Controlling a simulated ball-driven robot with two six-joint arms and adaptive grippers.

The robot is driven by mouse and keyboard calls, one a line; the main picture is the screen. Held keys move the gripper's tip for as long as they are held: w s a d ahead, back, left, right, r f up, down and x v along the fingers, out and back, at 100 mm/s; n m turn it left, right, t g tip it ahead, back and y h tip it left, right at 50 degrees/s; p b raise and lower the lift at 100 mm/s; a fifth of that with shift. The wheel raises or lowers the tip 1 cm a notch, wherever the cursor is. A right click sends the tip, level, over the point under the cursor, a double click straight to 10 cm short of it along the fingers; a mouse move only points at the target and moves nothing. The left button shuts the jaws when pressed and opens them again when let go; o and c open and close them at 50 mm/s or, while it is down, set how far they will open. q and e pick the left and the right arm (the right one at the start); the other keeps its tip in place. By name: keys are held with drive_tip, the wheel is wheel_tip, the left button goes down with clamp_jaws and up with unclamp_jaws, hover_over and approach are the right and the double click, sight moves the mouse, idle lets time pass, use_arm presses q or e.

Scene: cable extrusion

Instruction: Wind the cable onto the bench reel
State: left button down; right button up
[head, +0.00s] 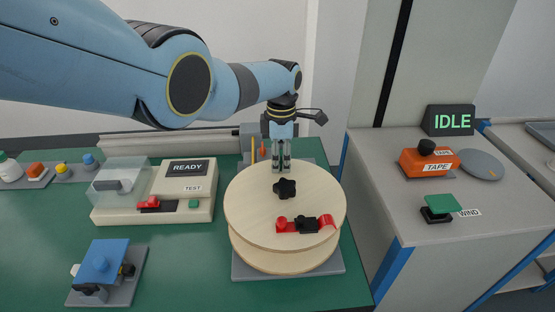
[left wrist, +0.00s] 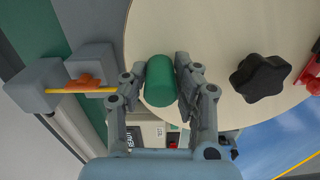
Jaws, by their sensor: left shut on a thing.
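The bench reel (head: 250,205) is a pale wooden drum on a grey base plate, with a black star knob (head: 285,188) at its middle and a red and black clamp (head: 304,224) on its top. My left gripper (head: 282,165) is over the reel's far rim. In the left wrist view its fingers are shut on a green cylinder (left wrist: 159,80), which looks like a handle over the reel's face. A thin yellow cable (left wrist: 80,90) runs through an orange guide (left wrist: 85,80) towards the reel; its end is hidden by a finger. My right gripper is not in view.
A tester (head: 185,203) reading READY stands left of the reel, with a blue-topped fixture (head: 99,262) in front. The grey cabinet at right carries an IDLE display (head: 452,120), an orange TAPE unit (head: 424,162) and a green WIND button (head: 443,204).

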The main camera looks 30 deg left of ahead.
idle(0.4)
use_arm(q)
drive_tip(key=c, duration=1)
unclamp_jaws()
drive_tip(key=shift+a, duration=0.1)
drive_tip(key=shift+r, duration=0.6)
wheel_tip(320, 180, up, 11)
drive_tip(key=shift+f, duration=0.1)
